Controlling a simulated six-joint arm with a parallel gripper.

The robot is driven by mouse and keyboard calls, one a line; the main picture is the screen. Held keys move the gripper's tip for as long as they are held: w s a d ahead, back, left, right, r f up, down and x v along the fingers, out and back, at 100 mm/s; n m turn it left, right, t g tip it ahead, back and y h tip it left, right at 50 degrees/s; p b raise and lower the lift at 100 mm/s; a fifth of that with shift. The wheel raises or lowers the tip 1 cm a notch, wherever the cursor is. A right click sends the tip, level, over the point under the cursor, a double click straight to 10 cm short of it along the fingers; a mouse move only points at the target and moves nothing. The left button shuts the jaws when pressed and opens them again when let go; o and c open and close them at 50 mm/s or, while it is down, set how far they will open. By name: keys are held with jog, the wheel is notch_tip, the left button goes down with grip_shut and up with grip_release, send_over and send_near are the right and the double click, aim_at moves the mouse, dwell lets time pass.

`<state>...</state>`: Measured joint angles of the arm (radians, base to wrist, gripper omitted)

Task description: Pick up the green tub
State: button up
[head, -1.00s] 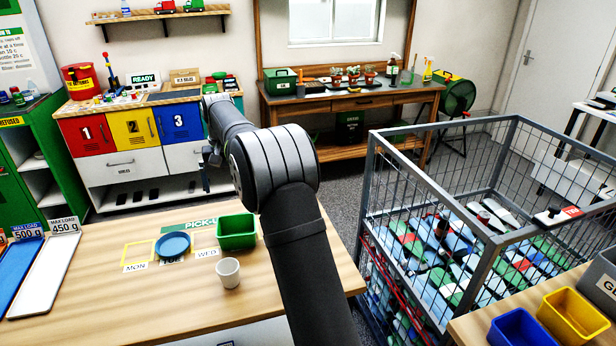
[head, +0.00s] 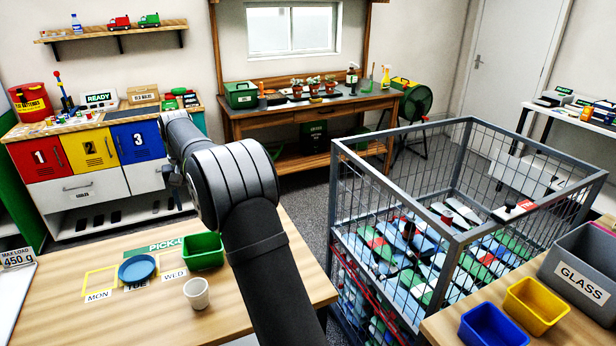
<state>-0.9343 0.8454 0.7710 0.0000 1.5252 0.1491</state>
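The green tub (head: 204,252) stands upright on the wooden table (head: 120,325), at the right end of the pick-up row. It is an open-topped rectangular box. My gripper (head: 173,188) shows small and dark at the far end of my arm, above and left of the tub in the head view. It is apart from the tub, and my arm hides part of it. Its fingers are too small to tell whether they are open or shut.
A blue plate (head: 137,269) lies left of the tub, and a white cup (head: 197,293) stands in front of it. A wire cage (head: 455,240) full of items stands to the right. Blue (head: 492,326) and yellow (head: 537,306) bins sit front right. The table's front left is clear.

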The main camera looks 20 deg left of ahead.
aim_at(203, 255)
jog(key=c, duration=0.4)
jog(key=shift+c, duration=0.2)
jog(key=s+f+n, duration=0.1)
jog(key=f+n, duration=0.3)
jog(key=n, duration=0.1)
jog(key=s+d+f+n, duration=0.1)
jog(key=f+n, duration=0.4)
jog(key=n, duration=0.1)
jog(key=s+d+f+n, duration=0.1)
jog(key=f+n, duration=0.3)
jog(key=n, duration=0.1)
jog(key=shift+s+f+n, duration=0.15)
jog(key=shift+f+n, duration=0.1)
jog(key=shift+n, duration=0.05)
jog(key=shift+s+d+f, duration=0.1)
jog(key=shift+d+f, duration=0.05)
jog(key=shift+f, duration=1.2)
jog(key=shift+d+f, duration=0.15)
jog(key=shift+f, duration=1.2)
